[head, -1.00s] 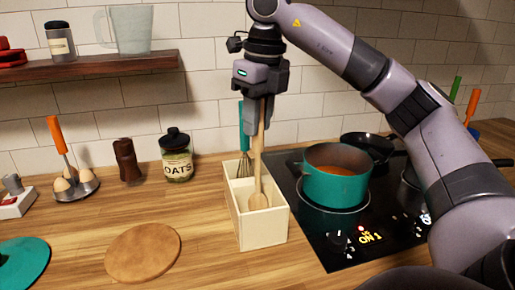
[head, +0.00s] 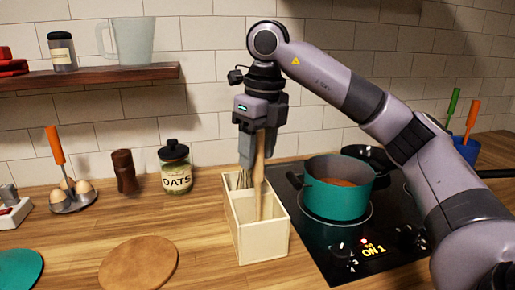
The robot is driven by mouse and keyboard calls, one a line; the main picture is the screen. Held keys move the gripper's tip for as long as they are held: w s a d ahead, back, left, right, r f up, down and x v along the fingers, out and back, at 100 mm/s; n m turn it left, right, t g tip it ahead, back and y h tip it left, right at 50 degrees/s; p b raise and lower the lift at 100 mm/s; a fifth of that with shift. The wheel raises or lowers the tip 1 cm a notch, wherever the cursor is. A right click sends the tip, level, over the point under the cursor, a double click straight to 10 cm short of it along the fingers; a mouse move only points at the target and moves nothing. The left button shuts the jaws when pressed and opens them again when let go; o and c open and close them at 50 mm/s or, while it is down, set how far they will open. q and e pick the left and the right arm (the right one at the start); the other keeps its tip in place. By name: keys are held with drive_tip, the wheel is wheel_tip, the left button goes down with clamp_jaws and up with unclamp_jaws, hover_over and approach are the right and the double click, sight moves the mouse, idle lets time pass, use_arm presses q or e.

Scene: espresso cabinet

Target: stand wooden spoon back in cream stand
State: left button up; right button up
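The cream stand (head: 263,243) is an open box with compartments on the counter, left of the hob. The wooden spoon (head: 259,186) is upright, its lower end inside the front compartment and its bowl hidden by the front wall. My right gripper (head: 259,160) is above the stand, pointing down, with its fingers on either side of the spoon's handle; it appears shut on it. A whisk (head: 241,180) stands in the rear compartment, its handle hidden behind my gripper. My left gripper is not in view.
A teal pot (head: 335,198) stands on the lit black hob (head: 318,245) to the right, with a dark pan behind. An oats jar (head: 175,170), a pepper mill (head: 124,173), an egg holder (head: 72,200) and a round wooden board (head: 138,264) are to the left. A shelf (head: 90,77) hangs above.

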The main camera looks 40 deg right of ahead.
wheel_tip(320, 180, up, 12)
drive_tip(key=s+p, duration=0.1)
drive_tip(key=p, duration=0.5)
drive_tip(key=shift+s, duration=0.2)
idle(0.5)
